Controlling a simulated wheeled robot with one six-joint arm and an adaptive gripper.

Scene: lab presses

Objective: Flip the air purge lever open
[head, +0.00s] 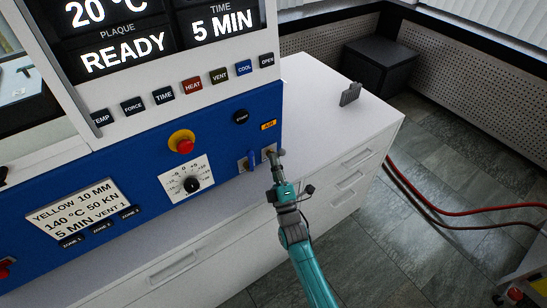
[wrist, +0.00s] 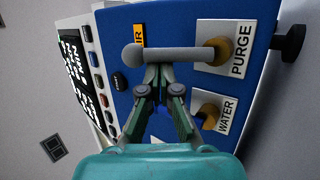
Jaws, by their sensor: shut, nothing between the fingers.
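The air purge lever (wrist: 180,54) is a grey bar with a rounded end, on a brass pivot (wrist: 218,50) beside the PURGE label. In the wrist view it points left across the blue panel, toward the orange AIR label (wrist: 139,36). In the head view the lever (head: 281,153) shows just above my gripper tip. My gripper (wrist: 159,72) is shut and empty, its fingertips close against the lever's side, below it in the wrist view. I cannot tell whether they touch. The gripper also shows in the head view (head: 276,172).
The water valve's blue lever (head: 251,159) is just left of the purge lever; in the wrist view my fingers partly hide it near its brass pivot (wrist: 208,112). A dark knob (wrist: 290,42) juts out beyond the PURGE label. The white counter (head: 325,110) is mostly clear.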

